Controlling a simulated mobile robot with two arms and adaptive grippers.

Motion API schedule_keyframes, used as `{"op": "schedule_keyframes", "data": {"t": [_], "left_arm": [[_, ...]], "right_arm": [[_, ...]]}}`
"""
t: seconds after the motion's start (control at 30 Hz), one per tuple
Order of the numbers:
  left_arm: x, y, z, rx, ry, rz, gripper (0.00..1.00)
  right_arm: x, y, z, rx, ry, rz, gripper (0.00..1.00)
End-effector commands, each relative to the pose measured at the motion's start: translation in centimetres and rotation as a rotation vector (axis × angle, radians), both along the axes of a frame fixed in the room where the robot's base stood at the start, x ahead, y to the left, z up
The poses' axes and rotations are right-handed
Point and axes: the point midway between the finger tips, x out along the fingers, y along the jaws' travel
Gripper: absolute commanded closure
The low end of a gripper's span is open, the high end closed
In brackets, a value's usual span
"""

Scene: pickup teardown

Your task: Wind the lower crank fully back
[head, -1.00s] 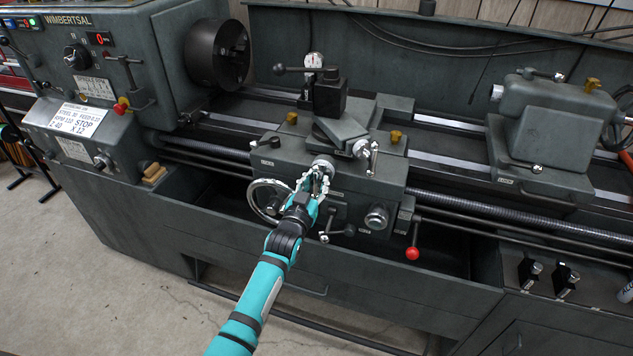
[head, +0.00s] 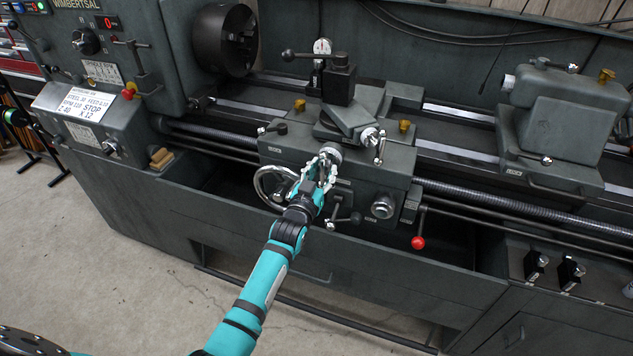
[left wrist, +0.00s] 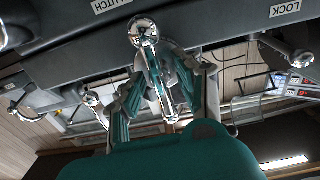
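The lower crank is a chrome handle on the front of the lathe's carriage (head: 392,168), right of the chrome handwheel (head: 262,186). My left gripper (head: 325,172) is at it in the head view and covers most of it; the chrome hub (head: 330,153) shows just above. In the left wrist view, the crank's chrome handle (left wrist: 158,78) runs between the two fingers of my left gripper (left wrist: 162,68), which close in on it from both sides. A chrome ball (left wrist: 143,30) shows beyond the fingertips. Exact finger contact is hard to see. My right gripper is not in view.
An upper crank (head: 380,147) sits just right and above. A small lever (head: 332,224), a round knob (head: 383,206) and a red-tipped lever (head: 418,242) are close below and right. The chuck (head: 224,40) is at upper left, the tailstock (head: 565,115) at right.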

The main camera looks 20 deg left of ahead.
Motion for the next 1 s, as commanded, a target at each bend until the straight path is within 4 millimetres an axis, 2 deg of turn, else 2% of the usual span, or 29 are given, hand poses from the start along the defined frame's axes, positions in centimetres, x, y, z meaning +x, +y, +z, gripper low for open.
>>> {"op": "schedule_keyframes", "data": {"t": [0.5,0.7,1.0], "left_arm": [[-9.8,0.3,-0.2,0.0,0.004,0.0,0.65],[-11.4,0.4,-0.1,0.0,0.003,0.0,0.65],[-11.5,0.4,-0.1,0.0,0.002,0.0,0.65]], "right_arm": [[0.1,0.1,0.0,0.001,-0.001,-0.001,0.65],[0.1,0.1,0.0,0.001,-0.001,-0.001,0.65],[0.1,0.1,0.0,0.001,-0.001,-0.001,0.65]]}}
